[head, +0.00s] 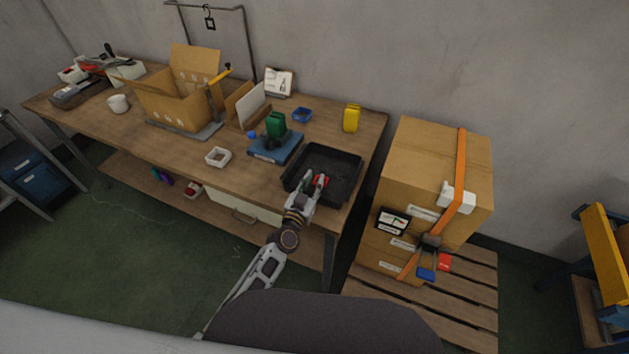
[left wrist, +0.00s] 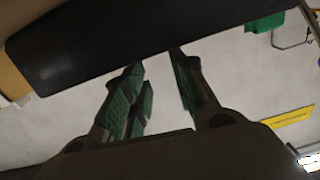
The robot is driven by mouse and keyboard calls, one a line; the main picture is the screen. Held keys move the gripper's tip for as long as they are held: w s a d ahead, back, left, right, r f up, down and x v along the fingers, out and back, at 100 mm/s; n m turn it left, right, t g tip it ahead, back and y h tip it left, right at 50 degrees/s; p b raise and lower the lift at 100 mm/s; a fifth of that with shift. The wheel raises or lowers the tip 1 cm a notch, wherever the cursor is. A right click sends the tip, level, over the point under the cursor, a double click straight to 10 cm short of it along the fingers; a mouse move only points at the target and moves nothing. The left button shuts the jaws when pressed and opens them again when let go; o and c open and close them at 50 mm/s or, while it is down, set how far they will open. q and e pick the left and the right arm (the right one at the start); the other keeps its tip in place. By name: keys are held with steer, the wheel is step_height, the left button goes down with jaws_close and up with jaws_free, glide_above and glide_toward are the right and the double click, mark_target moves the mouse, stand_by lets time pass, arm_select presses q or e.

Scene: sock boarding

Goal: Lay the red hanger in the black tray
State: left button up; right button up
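The black tray (head: 345,158) sits at the right front of the workbench. It also seems to be the dark shape along the top of the left wrist view (left wrist: 90,45). My left gripper (head: 314,181) is at the tray's near side. Its green-padded fingers (left wrist: 160,90) stand apart, with nothing visible between them. My right gripper is not in view.
A blue box (head: 276,148) with a green item (head: 275,124) lies left of the tray. A yellow container (head: 351,118) and a small blue bin (head: 302,115) stand behind. An open cardboard box (head: 165,107) is farther left. A strapped carton (head: 440,155) stands right of the bench.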

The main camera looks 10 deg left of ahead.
arm_select(q)
steer(key=v, duration=0.6)
steer(key=shift+s, duration=0.2)
steer(key=v, duration=0.4)
steer(key=shift+s+a, duration=0.1)
steer(key=shift+s, duration=0.15)
steer(key=shift+o, duration=0.4)
stand_by(1.1)
